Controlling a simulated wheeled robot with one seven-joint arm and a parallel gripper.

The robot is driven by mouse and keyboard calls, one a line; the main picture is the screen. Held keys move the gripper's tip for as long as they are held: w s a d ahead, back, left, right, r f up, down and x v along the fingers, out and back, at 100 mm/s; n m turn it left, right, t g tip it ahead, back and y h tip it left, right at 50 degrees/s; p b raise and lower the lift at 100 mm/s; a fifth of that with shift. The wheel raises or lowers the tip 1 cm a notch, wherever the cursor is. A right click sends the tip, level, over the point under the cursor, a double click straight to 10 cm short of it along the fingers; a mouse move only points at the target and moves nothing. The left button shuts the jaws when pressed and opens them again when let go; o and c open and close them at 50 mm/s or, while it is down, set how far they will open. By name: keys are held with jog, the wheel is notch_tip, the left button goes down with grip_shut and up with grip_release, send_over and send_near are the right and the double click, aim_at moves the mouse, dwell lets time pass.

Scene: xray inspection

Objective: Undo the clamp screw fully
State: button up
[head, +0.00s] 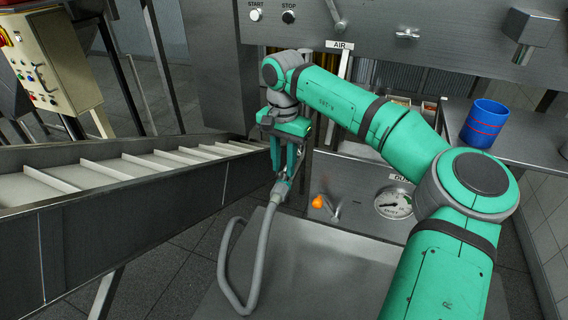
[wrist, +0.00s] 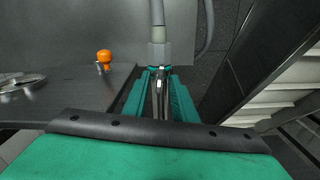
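My gripper (head: 287,170) points down at the middle of the head view, left of the gauge panel. Its teal fingers are around the metal end fitting of a grey hose and look shut on it. In the wrist view the shiny fitting (wrist: 161,92) lies between the fingers, and the grey hose (wrist: 158,35) leads away from their tips. In the head view the hose (head: 262,250) hangs below the gripper and loops. I cannot tell for sure which part is the clamp screw. A small T-shaped metal handle (head: 407,35) is on the grey machine front.
An orange knob (head: 317,202) on a metal stem and a round gauge (head: 393,203) are on the panel right of the gripper. A slatted conveyor (head: 120,168) is close on the left. A blue cup (head: 484,124) stands on a shelf at right. Dark floor lies below.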

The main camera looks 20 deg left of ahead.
notch_tip(320, 180, up, 11)
dwell(0.5)
jog(key=shift+f, duration=0.15)
